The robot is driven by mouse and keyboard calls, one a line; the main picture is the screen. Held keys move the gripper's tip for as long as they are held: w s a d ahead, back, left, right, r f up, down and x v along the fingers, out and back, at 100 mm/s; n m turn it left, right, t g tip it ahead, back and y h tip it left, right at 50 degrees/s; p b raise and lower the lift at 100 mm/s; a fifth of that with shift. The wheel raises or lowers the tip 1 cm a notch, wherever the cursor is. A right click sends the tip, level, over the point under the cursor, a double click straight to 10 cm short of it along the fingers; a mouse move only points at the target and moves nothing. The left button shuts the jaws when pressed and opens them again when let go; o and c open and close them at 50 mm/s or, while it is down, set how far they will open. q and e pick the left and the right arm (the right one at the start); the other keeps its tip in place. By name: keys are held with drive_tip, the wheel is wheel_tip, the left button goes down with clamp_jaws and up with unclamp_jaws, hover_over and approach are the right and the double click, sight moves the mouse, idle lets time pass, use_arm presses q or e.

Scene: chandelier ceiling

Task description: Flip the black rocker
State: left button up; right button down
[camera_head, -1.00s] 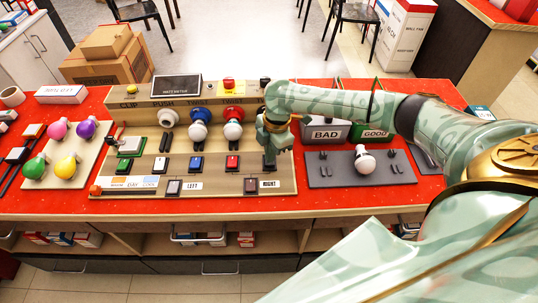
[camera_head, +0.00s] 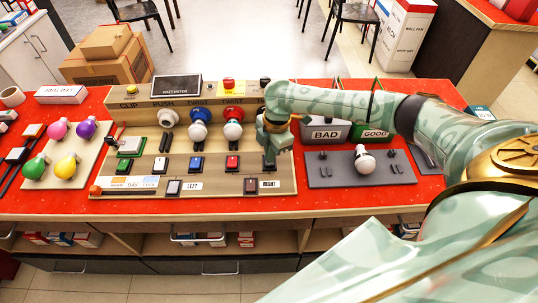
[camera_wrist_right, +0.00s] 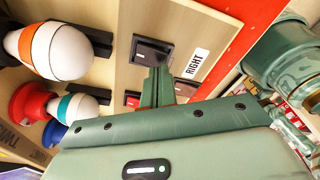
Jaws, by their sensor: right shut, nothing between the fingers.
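The black rocker (camera_wrist_right: 152,50) shows in the right wrist view as a black square switch on the beige board, just beyond my fingertips. My right gripper (camera_wrist_right: 158,76) is shut and empty, with its fingertips at the rocker's near edge. I cannot tell whether they touch it. My left gripper is not in view.
The red rocker (camera_head: 232,162) and blue rocker (camera_head: 197,163) sit to the left. The rocker labelled RIGHT (camera_head: 251,185) lies in front. Bulbs, such as the one in the red socket (camera_head: 233,131), stand behind. A grey tray (camera_head: 330,178) is at the right.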

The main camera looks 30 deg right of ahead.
drive_tip(key=shift+f+b, duration=0.4)
drive_tip(key=shift+f, duration=0.5)
idle(0.8)
drive_tip(key=shift+r, duration=0.15)
wheel_tip(320, 180, up, 7)
drive_tip(key=p, duration=0.8)
